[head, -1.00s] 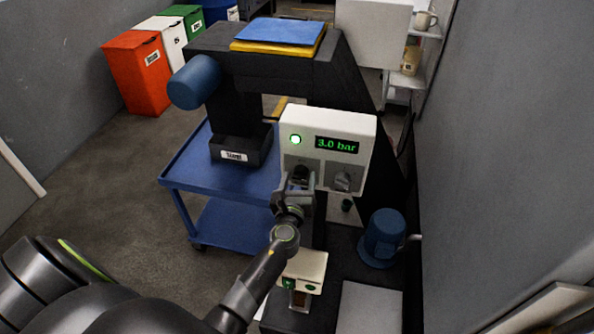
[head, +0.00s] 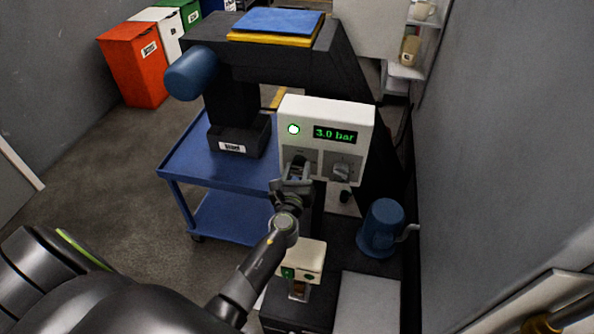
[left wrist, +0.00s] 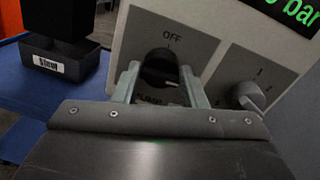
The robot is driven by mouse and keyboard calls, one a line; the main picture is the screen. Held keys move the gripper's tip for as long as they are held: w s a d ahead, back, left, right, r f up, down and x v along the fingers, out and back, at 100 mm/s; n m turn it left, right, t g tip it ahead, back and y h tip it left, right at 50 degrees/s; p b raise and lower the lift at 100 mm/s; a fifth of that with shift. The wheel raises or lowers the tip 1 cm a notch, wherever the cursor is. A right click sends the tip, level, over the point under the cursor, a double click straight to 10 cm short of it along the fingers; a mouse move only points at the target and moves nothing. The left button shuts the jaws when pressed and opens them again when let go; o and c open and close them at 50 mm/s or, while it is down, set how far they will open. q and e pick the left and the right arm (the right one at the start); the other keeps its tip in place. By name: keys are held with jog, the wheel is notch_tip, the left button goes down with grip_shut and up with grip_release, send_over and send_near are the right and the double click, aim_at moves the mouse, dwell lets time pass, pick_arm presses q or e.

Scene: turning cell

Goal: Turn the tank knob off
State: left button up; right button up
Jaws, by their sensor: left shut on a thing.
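A white control box (head: 322,109) has a lit green lamp and a display reading 3.0 bar. A dark knob (left wrist: 158,66) sits on its left grey panel, with the word OFF above it in the left wrist view. A pale mark on the knob points to the lower right, away from OFF. Lettering below the knob is partly hidden by my gripper. My left gripper (head: 295,172) is shut on this knob, one finger on each side. A second, lighter grey knob (left wrist: 249,96) is on the right panel, untouched; it also shows in the head view (head: 342,172). My right gripper is not in view.
A blue cart (head: 178,162) stands left of the box, with a dark labelled bin (head: 237,141) on it. A blue jug (head: 383,226) stands at the lower right. A grey wall bounds the right.

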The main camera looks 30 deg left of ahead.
pick_arm(q)
jog(key=n+b, duration=0.1)
jog(key=n, duration=0.3)
jog(key=shift+n, duration=0.3)
jog(key=n+b, duration=0.1)
jog(key=n, duration=0.3)
jog(key=shift+r, duration=0.1)
jog(key=n+b, duration=0.1)
jog(key=n, duration=0.3)
jog(key=shift+n+h, duration=0.3)
jog(key=shift+h, duration=0.1)
jog(key=shift+w+r+n+h+b, duration=0.15)
jog(key=shift+n+b, duration=0.2)
jog(key=shift+n, duration=0.5)
jog(key=shift+s+n+h+b, duration=0.15)
jog(key=shift+n+b, duration=0.2)
jog(key=shift+n, duration=0.5)
jog(key=shift+w+r, duration=0.1)
jog(key=o, duration=1)
jog(key=shift+c, duration=0.2)
jog(key=shift+f+g, duration=0.2)
jog(key=shift+g, duration=0.1)
jog(key=shift+s+f, duration=0.1)
jog(key=shift+s, duration=0.1)
